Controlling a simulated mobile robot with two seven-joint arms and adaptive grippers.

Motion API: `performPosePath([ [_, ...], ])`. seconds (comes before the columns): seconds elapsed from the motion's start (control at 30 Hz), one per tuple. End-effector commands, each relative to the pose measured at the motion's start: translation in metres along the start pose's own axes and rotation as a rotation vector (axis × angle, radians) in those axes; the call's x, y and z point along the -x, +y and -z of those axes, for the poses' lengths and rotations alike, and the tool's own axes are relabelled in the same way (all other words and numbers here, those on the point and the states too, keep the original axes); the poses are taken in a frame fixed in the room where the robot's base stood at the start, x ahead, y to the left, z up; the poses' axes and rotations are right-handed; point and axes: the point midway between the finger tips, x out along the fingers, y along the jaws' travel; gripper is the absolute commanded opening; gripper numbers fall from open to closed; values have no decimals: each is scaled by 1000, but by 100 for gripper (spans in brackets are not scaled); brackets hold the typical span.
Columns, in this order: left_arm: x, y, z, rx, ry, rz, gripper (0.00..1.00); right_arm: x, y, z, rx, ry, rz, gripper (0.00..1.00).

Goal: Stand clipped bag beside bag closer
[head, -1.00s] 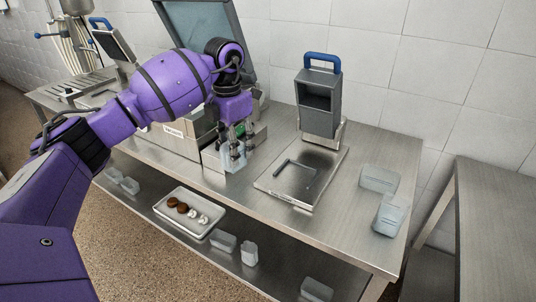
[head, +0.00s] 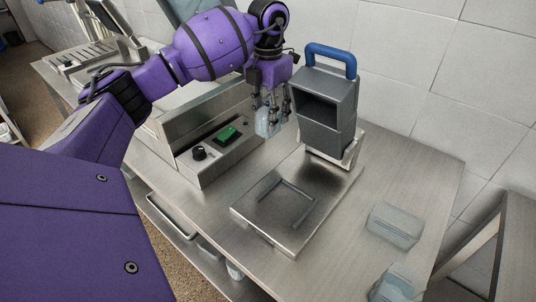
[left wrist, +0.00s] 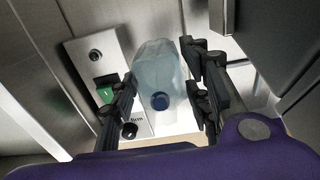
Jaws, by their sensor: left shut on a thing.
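My left gripper (head: 271,108) is shut on a translucent pale-blue bag (head: 266,126). The bag hangs below the fingers, above the table between the control box and the grey device. In the left wrist view the bag (left wrist: 157,68) is between the fingers, with a round dark-blue piece (left wrist: 160,101), perhaps its clip, at the near end. The grey upright device with a blue handle, apparently the bag closer (head: 326,107), stands right of the gripper, close but seemingly apart. Its flat steel base (head: 255,222) extends forward. My right gripper is out of view.
A steel machine with a control box (head: 219,157), green button and black knob, stands left of the held bag. Two translucent bags (head: 394,226) (head: 397,285) rest on the table's right. Bare table (head: 335,225) lies between them and the steel base. A wall is behind.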

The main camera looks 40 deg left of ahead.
Motion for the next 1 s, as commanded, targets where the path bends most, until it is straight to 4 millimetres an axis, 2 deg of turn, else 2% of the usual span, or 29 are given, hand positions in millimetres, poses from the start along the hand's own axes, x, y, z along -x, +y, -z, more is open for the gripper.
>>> performPosePath([
  [0.3,-52,-1,1,0,2,2,9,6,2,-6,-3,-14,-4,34],
  [0.47,-64,0,0,0,0,1,9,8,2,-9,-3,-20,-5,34],
  [0.7,-95,-1,1,0,1,2,9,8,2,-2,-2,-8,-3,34],
  [1.0,-99,0,0,-1,0,0,9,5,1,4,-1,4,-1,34],
])
